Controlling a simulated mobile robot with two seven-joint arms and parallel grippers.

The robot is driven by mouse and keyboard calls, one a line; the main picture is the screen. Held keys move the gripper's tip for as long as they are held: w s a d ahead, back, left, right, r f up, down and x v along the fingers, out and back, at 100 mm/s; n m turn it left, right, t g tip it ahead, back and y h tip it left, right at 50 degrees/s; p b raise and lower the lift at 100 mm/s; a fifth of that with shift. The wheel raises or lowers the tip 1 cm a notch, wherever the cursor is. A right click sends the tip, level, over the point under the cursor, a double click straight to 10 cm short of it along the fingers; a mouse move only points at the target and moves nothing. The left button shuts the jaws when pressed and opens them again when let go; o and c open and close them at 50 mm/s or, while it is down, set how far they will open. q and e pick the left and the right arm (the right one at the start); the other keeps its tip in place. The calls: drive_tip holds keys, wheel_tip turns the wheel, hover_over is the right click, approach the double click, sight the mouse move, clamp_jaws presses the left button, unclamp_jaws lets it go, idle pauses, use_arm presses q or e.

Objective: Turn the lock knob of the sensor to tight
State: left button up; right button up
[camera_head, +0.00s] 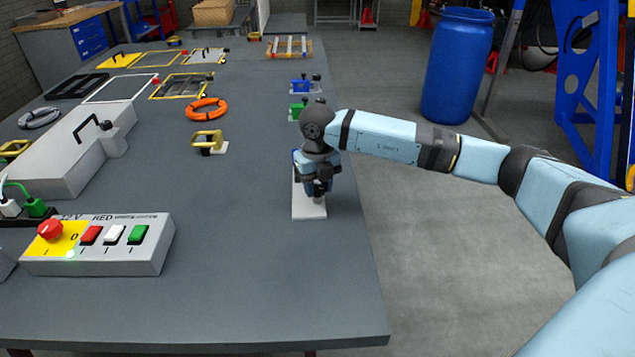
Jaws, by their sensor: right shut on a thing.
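My right gripper (320,190) points down over a white base plate (308,210) near the right edge of the grey table. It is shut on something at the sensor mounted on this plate. I take this to be the lock knob, but the wrist and fingers hide the knob and most of the sensor. The knob's turn position cannot be seen. My left gripper is not in view.
A green unit (298,110) and a blue unit (300,86) stand farther back along the same edge. A yellow clamp-like part (208,139) and an orange ring (206,108) lie to the left. A button box (110,257) sits front left. The front right tabletop is clear.

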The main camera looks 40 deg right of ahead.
sight(318, 188)
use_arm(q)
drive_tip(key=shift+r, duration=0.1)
use_arm(e)
drive_tip(key=shift+m, duration=0.6)
drive_tip(key=o, duration=0.9)
drive_tip(key=shift+r, duration=0.15)
use_arm(q)
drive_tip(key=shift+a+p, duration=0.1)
drive_tip(key=shift+p, duration=0.4)
use_arm(e)
wheel_tip(318, 188, up, 14)
drive_tip(key=shift+f, duration=0.2)
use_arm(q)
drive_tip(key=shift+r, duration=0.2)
